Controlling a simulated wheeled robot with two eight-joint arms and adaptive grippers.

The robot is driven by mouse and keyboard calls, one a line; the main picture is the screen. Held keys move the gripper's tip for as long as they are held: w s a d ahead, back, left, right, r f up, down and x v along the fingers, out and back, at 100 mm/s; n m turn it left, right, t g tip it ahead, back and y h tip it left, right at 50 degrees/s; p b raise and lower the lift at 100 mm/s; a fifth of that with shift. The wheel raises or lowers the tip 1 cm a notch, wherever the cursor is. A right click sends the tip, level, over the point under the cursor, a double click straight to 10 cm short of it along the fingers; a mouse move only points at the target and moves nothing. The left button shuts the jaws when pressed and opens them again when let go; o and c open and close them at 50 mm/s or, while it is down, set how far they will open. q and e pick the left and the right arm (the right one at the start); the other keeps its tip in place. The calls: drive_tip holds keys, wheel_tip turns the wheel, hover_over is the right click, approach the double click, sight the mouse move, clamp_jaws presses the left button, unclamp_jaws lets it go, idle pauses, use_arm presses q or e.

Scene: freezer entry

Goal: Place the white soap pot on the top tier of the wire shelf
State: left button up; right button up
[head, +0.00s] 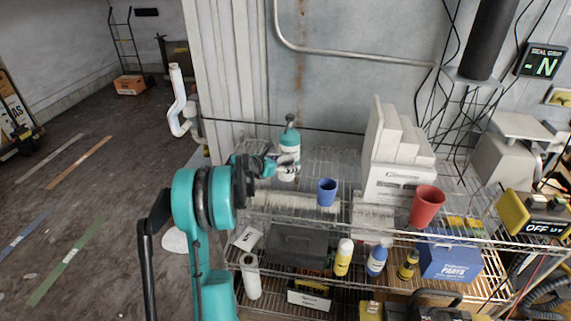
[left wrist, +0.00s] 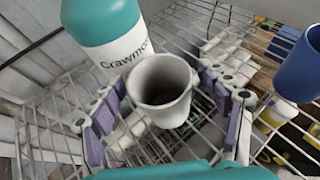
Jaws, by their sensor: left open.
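The white soap pot (left wrist: 158,108) is upright at the wire shelf's top tier (left wrist: 190,22), its open mouth toward the camera in the left wrist view. In the head view the soap pot (head: 287,173) shows small in front of a teal-capped bottle. My left gripper (head: 272,168) is open, with its fingers on either side of the pot; the left wrist view shows gaps between the fingers (left wrist: 163,88) and its wall. The top tier (head: 335,157) is wire mesh; the pot's base is partly hidden, and its contact with the wires is hard to tell.
A teal and white bottle (head: 289,142) stands close behind the pot. A blue cup (head: 326,192) is to its right, then white boxes (head: 400,180) and a red cup (head: 426,206). Lower tiers hold bottles and a blue parts box (head: 450,262). A thin cable crosses behind.

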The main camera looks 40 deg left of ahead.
use_arm(q)
drive_tip(key=shift+r, duration=0.15)
drive_tip(key=shift+s+a+r, duration=0.1)
drive_tip(key=shift+s+r, duration=0.1)
drive_tip(key=shift+s, duration=0.15)
drive_tip(key=d+p+v, duration=0.1)
drive_tip(key=p+v, duration=0.2)
drive_tip(key=v, duration=0.8)
drive_tip(key=s+d+r+m+g, duration=0.2)
drive_tip(key=d+m, duration=0.6)
drive_tip(key=d, duration=0.4)
drive_tip(key=s+d+r+m+g, duration=0.1)
drive_tip(key=s+d+m+g, duration=0.1)
drive_tip(key=d+m, duration=0.85)
drive_tip(key=s+d+f+m+g+y, duration=0.1)
drive_tip(key=s+d+f+m, duration=0.2)
drive_tip(key=s+d+m, duration=1.2)
drive_tip(key=shift+s+m+g, duration=0.3)
drive_tip(key=shift+s+m, duration=0.15)
drive_tip(key=shift+m, duration=0.3)
drive_tip(key=shift+d+f, duration=0.1)
